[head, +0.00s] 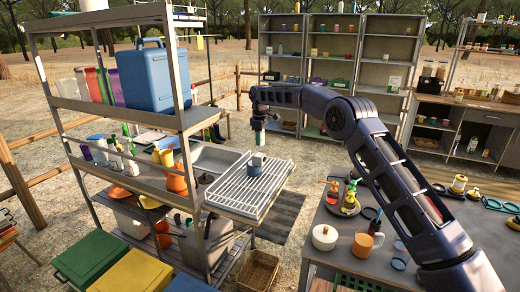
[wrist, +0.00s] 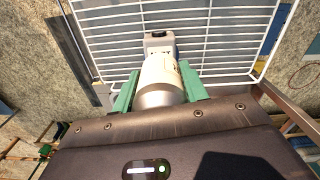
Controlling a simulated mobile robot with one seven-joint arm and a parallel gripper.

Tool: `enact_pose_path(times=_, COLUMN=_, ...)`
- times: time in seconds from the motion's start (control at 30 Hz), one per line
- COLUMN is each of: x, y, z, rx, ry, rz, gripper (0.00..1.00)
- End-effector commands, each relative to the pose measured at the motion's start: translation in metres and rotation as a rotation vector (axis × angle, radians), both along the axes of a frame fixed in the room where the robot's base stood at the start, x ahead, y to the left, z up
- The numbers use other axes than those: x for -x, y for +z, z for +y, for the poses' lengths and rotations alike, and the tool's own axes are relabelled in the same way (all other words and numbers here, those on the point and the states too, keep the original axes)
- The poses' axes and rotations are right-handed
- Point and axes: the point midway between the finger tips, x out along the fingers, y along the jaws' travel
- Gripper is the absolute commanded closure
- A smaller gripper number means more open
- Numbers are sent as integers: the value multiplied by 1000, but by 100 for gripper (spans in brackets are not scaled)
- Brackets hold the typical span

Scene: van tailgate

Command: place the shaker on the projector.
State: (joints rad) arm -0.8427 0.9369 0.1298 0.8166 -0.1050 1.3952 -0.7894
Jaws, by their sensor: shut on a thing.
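The shaker (wrist: 160,80), a pale cylinder with a silver-grey end, is held between the green fingers of my gripper (wrist: 160,92) in the wrist view. In the head view my gripper (head: 260,122) hangs above the wire rack, with the shaker small and hard to make out under it. The projector (head: 255,166), a small blue-grey box, sits on the rack below my gripper. In the wrist view the projector (wrist: 158,41) shows as a grey block with a dark round part, just beyond the shaker and partly hidden by it. Whether the two touch is unclear.
The white wire rack (head: 242,207) juts out from a metal shelf unit (head: 178,70) on the left, whose posts stand close by. A blue cooler (head: 147,75) is on its upper shelf.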

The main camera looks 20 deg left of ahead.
Motion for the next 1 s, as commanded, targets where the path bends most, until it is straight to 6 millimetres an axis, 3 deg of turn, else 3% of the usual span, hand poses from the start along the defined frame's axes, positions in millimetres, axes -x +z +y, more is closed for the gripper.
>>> enact_pose_path(times=0.27, x=0, y=-17, z=0, rx=0, ry=1, rz=0, gripper=81)
enact_pose_path(times=0.53, x=0, y=-50, z=0, rx=0, ry=1, rz=-1, gripper=81)
enact_pose_path(times=0.97, x=0, y=-57, z=0, rx=-1, ry=0, rz=-1, gripper=81)
enact_pose_path(times=1.0, x=0, y=-58, z=0, rx=-1, ry=0, rz=-1, gripper=53)
